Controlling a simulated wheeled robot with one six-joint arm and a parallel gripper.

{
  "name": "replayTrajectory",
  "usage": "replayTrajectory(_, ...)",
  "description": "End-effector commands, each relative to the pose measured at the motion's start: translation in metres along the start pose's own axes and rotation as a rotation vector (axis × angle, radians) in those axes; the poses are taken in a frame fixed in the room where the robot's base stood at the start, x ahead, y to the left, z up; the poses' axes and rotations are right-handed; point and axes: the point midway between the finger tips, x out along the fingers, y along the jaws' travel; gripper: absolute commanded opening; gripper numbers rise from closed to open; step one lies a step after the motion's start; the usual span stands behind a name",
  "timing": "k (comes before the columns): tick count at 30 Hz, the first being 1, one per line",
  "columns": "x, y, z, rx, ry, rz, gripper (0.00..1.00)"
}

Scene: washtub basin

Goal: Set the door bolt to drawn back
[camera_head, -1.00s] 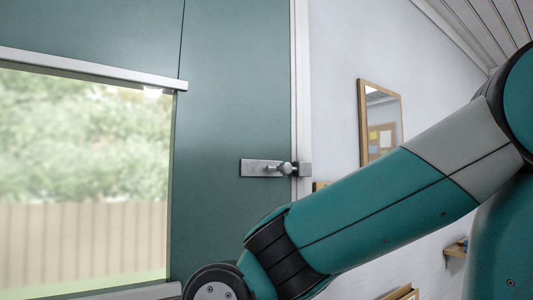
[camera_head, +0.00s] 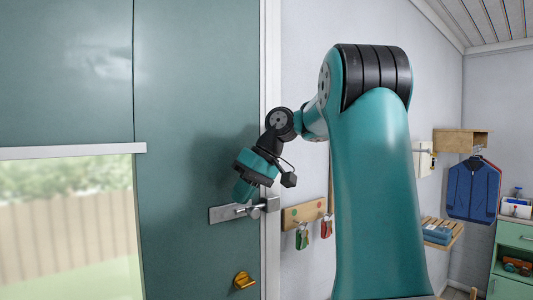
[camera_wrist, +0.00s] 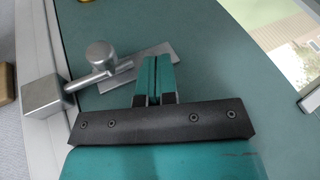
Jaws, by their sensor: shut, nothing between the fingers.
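The door bolt has a flat metal plate (camera_head: 225,213) on the green door and a round knob (camera_head: 255,209) on its rod. In the wrist view, the rod (camera_wrist: 84,82) runs from beside the knob (camera_wrist: 99,54) to the square keeper block (camera_wrist: 47,97) on the frame and appears to enter it. My gripper (camera_head: 241,198) is at the bolt, on the plate side of the knob. Its shut, empty fingers (camera_wrist: 156,72) are in front of the plate and hide part of it. A small gap seems to separate fingers and knob; contact is unclear.
A yellow door handle (camera_head: 244,280) sits below the bolt. A window (camera_head: 70,225) is in the door at left. Right of the frame, a wooden key rack (camera_head: 304,214) with hanging items is on the wall. The door surface around the bolt is otherwise clear.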

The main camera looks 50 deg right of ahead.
Motion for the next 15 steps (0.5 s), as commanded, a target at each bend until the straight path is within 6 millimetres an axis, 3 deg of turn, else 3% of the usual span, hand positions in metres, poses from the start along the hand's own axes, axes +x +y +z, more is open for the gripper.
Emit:
replayTrajectory(1, -0.048, 0.018, -0.005, 0.041, 0.025, 0.027, 0.00)
replayTrajectory(3, -0.084, 0.043, 0.000, 0.076, 0.045, 0.058, 0.00)
replayTrajectory(6, -0.118, 0.066, 0.009, 0.111, 0.060, 0.092, 0.00)
replayTrajectory(9, -0.133, 0.075, 0.015, 0.129, 0.067, 0.113, 0.00)
replayTrajectory(15, -0.134, 0.074, 0.017, 0.132, 0.066, 0.123, 0.00)
